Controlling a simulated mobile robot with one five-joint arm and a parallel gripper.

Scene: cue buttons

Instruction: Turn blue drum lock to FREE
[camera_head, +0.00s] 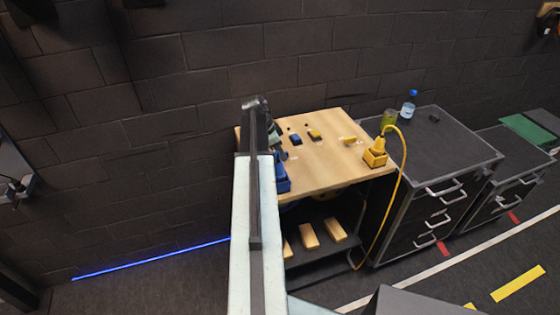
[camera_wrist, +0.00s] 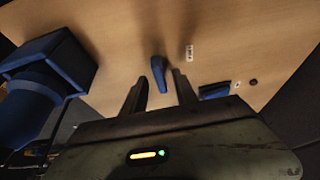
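A blue lever-like handle (camera_wrist: 158,72) stands out from the wooden board in the wrist view, beside a small white label (camera_wrist: 189,52) whose text is too small to read. My gripper (camera_wrist: 160,76) is open, with one dark finger on each side of the blue handle. I cannot tell whether either finger touches it. A large blue housing (camera_wrist: 62,60) is at the left of the wrist view; it also shows beside my arm in the head view (camera_head: 282,180). In the head view my arm hides the blue handle.
The wooden tabletop (camera_head: 325,175) also carries a small blue block (camera_head: 295,138), a yellow handle (camera_head: 350,140) and a yellow housing (camera_head: 375,153) with a yellow cable. Another blue block (camera_wrist: 214,91) lies right of my gripper. A dark drawer cabinet (camera_head: 440,150) stands to the right.

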